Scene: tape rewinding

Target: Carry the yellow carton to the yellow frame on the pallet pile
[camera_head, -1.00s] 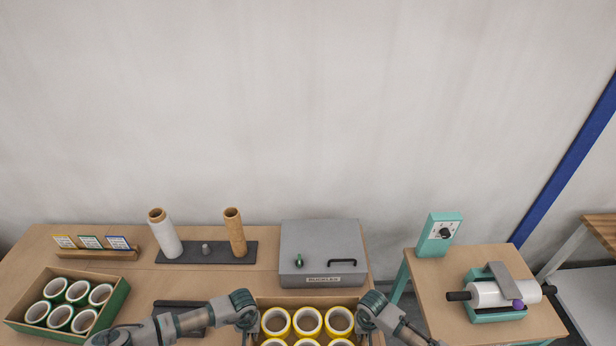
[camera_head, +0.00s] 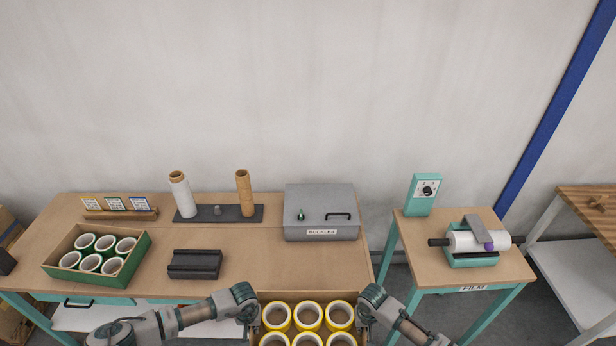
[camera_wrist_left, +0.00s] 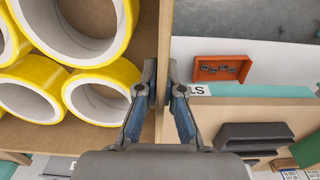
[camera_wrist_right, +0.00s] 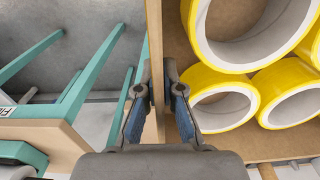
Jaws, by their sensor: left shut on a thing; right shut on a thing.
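The yellow carton (camera_head: 290,296) is an open brown box holding several yellow tape rolls, at the bottom middle of the head view. My left gripper (camera_head: 251,318) is shut on its left wall. The left wrist view shows that wall (camera_wrist_left: 165,60) between the blue-padded fingers (camera_wrist_left: 162,95). My right gripper (camera_head: 368,314) is shut on the right wall, which also shows between the fingers (camera_wrist_right: 158,95) in the right wrist view. The carton is held in front of the bench edge. The yellow frame and the pallet pile are not in view.
The bench (camera_head: 220,274) bears a green carton (camera_head: 112,274) of tape rolls, a black block (camera_head: 195,264), two spools on a dark base (camera_head: 217,214) and a grey box (camera_head: 320,212). A smaller table (camera_head: 428,256) with a film roller (camera_head: 476,243) stands right. Brown boxes show far left.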

